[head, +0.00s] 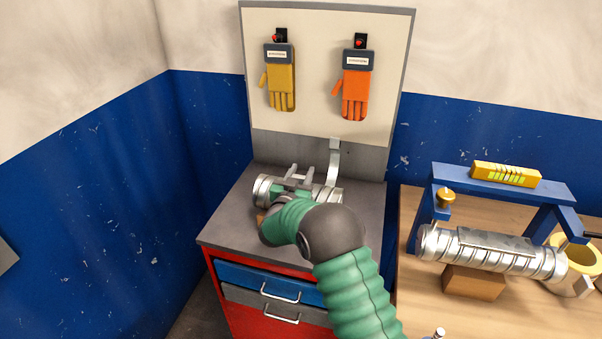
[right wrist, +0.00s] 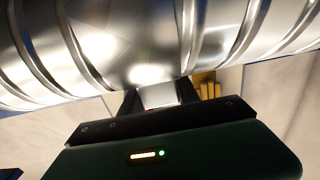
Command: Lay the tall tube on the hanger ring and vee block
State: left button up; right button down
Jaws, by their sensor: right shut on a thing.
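A silver spiral tube (head: 264,189) lies roughly level across the grey cabinet top, left end toward the corner. My right gripper (head: 299,178) is shut on its middle; the two fingers show above the tube. The ribbed tube also fills the top of the right wrist view (right wrist: 150,45). A bent metal hanger strap (head: 334,163) comes down from the back panel to the tube's right end; its ring is not clearly visible. A brown block (head: 262,219), perhaps the vee block, shows under the left end, mostly hidden by my arm; contact cannot be told. My left gripper is out of view.
On the wooden table (head: 418,290) at right, another silver tube (head: 490,250) rests on a wooden block (head: 473,283) by a blue frame (head: 500,184) topped with a yellow level (head: 506,174). Gloves hang on the back panel (head: 318,70). The cabinet's front left top is clear.

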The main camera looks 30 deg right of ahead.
jog(key=shift+f, duration=0.3)
jog(key=c, duration=0.9)
grip_release()
jog(key=shift+r, duration=0.1)
jog(key=shift+o, duration=0.4)
jog(key=shift+a, duration=0.1)
jog(key=b+v, duration=0.1)
jog(key=v, duration=1.5)
jog(key=shift+s+a+b, duration=0.25)
jog(key=shift+s+b, duration=0.05)
